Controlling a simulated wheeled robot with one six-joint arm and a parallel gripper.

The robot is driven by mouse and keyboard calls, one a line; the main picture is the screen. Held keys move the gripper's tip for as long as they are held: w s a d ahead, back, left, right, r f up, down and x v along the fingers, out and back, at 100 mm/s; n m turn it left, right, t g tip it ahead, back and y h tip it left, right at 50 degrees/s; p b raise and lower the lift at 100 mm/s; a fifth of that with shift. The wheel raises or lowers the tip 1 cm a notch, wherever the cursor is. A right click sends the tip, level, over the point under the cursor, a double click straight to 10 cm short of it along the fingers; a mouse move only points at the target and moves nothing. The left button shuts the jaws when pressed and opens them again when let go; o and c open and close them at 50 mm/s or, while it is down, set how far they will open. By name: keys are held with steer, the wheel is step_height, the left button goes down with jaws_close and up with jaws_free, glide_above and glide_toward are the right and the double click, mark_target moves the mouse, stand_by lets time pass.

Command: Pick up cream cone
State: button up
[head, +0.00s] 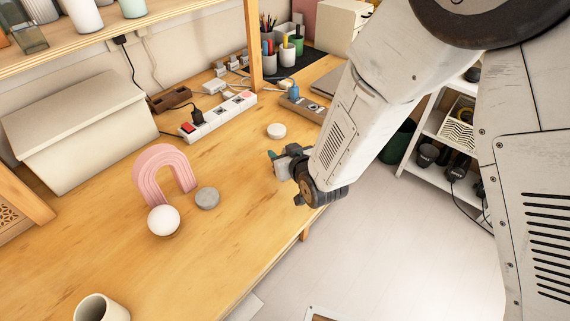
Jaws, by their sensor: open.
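No cone shape is clear from this angle. A cream-white rounded piece (163,220) stands on the wooden table in front of a pink ribbed arch; whether it is a ball or a cone seen from above, I cannot tell. A low white round piece (276,130) lies farther back, just beyond my gripper. My gripper (274,160) is over the table's right part, pointing left, open, with no object visible in it. My own arm hides part of it and some of the table's right edge.
The pink arch (165,174) and a grey disc (207,198) stand near the rounded piece. A cream cup (101,308) is at the front left. Power strips (217,116), a storage box (77,130) and pen cups (287,54) line the back. The front middle table is clear.

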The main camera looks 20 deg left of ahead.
steer(key=shift+w+a+f, duration=0.2)
steer(key=shift+w+a, duration=0.15)
jaws_close()
steer(key=shift+r, duration=0.15)
